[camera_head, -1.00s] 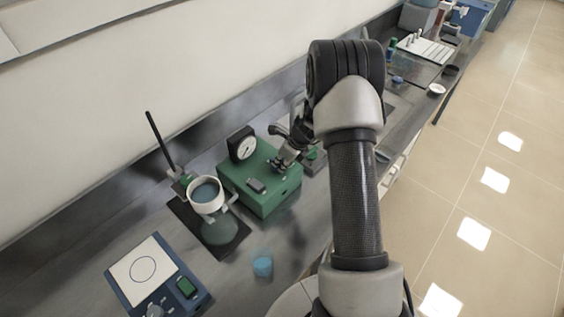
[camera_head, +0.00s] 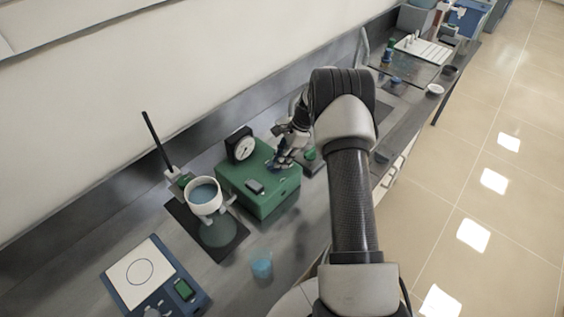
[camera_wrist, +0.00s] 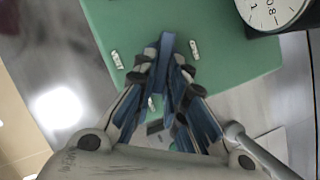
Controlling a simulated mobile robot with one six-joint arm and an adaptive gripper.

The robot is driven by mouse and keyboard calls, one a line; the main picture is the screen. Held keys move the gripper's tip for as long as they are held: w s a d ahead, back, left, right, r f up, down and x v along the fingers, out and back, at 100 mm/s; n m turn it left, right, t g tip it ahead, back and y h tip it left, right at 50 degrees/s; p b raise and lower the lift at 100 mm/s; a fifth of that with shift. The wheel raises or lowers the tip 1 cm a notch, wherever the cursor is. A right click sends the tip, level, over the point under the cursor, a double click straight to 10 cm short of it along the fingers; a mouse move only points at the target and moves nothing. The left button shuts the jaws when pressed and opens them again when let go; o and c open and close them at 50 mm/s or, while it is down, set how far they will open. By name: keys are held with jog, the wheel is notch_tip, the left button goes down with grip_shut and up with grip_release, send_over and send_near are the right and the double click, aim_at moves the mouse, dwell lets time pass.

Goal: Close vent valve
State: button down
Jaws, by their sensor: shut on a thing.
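The green box (camera_head: 262,199) stands on the bench with a round dial gauge (camera_head: 240,146) at its back. It also fills the top of the wrist view (camera_wrist: 125,25), where two small white labels show. The vent valve appears as a slim blue handle (camera_wrist: 166,46) on the box top, between those labels. My gripper (camera_wrist: 167,72) is shut on this handle, with the fingers on both sides of it. In the head view my gripper (camera_head: 281,160) is at the box's far right top edge, where it hides the valve.
A stand with a white-rimmed bowl (camera_head: 204,194) is left of the box. A blue-cased device (camera_head: 157,276) and a small blue cup (camera_head: 262,266) are nearer. A green-topped item (camera_head: 310,155) stands close to the right of my gripper.

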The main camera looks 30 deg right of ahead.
jog(key=n+b, duration=0.1)
jog(key=n, duration=0.1)
jog(key=n+g, duration=0.1)
jog(key=n, duration=0.1)
jog(key=shift+w+f+g+b, duration=0.1)
jog(key=shift+w+g+b, duration=0.2)
jog(key=shift+w+b, duration=0.1)
jog(key=shift+w+n+g+b, duration=0.15)
jog(key=shift+n+g+b, duration=0.3)
jog(key=shift+n, duration=0.75)
jog(key=c, duration=1.6)
grip_release()
jog(key=v, duration=0.7)
jog(key=shift+r, duration=0.35)
